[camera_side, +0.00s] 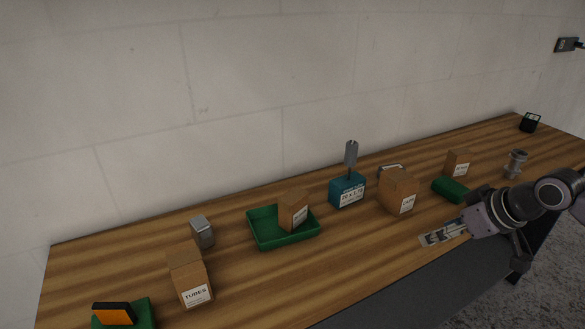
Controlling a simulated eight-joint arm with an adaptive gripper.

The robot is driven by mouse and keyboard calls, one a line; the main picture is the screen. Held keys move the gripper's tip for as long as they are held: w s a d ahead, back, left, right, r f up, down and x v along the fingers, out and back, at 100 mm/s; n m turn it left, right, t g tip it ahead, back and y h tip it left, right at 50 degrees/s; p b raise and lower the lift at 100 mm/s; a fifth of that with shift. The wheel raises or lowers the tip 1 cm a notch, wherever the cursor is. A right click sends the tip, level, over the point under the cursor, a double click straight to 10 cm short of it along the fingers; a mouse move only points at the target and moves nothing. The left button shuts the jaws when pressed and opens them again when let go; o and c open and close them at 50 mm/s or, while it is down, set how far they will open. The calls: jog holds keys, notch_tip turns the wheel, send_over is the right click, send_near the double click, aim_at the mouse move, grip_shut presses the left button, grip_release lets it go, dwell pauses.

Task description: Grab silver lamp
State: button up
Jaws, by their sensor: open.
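A small silver, rounded block (202,232) that may be the silver lamp stands at the left, behind a brown box. A grey-silver cylindrical piece (516,163) stands at the right, beyond my arm; I cannot tell for sure which of the two is the lamp. My gripper (440,235) is open at the front edge of the bench at the right, low over the wood. It is apart from both silver things, and its fingers are small and hard to make out.
The wooden bench (345,240) holds a brown TUBES box (190,277), a green tray (283,240) with a brown box (293,210), a teal box (347,190) with a grey upright piece, another brown box (398,192) and a green block (450,190). The front middle is clear.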

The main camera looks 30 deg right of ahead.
jog(key=w+a+r+n+g, duration=0.1)
jog(key=w+a+r, duration=0.4)
jog(key=w+a, duration=0.3)
jog(key=w+a+r+g, duration=0.1)
jog(key=w+a+r, duration=0.45)
jog(key=w, duration=0.35)
jog(key=n+y, duration=0.1)
send_near(200, 222)
jog(key=shift+g, duration=0.4)
jog(key=x, duration=1)
jog(key=shift+w, duration=0.3)
grip_shut()
